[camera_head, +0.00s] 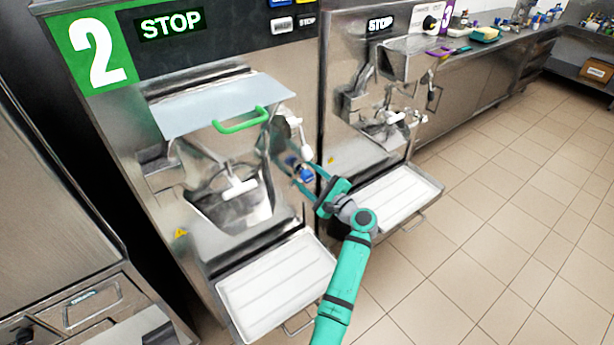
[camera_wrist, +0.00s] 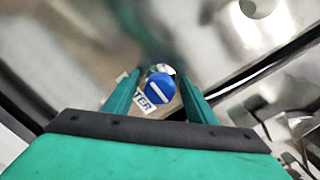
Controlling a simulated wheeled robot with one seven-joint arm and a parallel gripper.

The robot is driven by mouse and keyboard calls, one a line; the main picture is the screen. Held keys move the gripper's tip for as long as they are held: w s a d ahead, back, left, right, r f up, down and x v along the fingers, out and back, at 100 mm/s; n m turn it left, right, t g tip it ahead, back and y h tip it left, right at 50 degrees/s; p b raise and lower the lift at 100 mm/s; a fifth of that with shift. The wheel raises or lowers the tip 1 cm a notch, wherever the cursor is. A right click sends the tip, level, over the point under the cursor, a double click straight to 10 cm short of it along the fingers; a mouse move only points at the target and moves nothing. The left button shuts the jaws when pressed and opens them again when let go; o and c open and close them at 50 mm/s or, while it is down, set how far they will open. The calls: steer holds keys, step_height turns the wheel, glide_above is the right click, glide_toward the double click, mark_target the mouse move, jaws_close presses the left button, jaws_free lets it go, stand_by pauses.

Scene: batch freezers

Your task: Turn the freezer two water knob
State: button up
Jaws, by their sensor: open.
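The water knob of freezer two is blue with a white bar and shows in the wrist view (camera_wrist: 160,90). It sits on the metal front of freezer two (camera_head: 150,215), the machine marked with a green "2" sign. A white label, partly hidden and ending in "TER", is just below left of the knob. In the head view the knob (camera_head: 305,174) is partly hidden. My green gripper (camera_wrist: 157,86) is open, with one finger on either side of the knob in the wrist view. I cannot tell whether the fingers touch it.
Freezer two has a lid with a green handle (camera_head: 240,121), a white-handled lever (camera_head: 293,121) and a white drip tray (camera_head: 275,285). Freezer three (camera_head: 340,60) stands close on the right with its own tray (camera_head: 400,195). The tiled floor (camera_head: 490,220) is clear.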

steer(key=shift+c, duration=0.2)
steer(key=c, duration=1)
steer(key=shift+n, duration=0.3)
steer(key=n, duration=0.5)
steer(key=shift+n+h, duration=0.3)
steer(key=n, duration=0.5)
steer(key=shift+d+f+n, duration=0.1)
steer(key=shift+n, duration=0.2)
steer(key=o, duration=1)
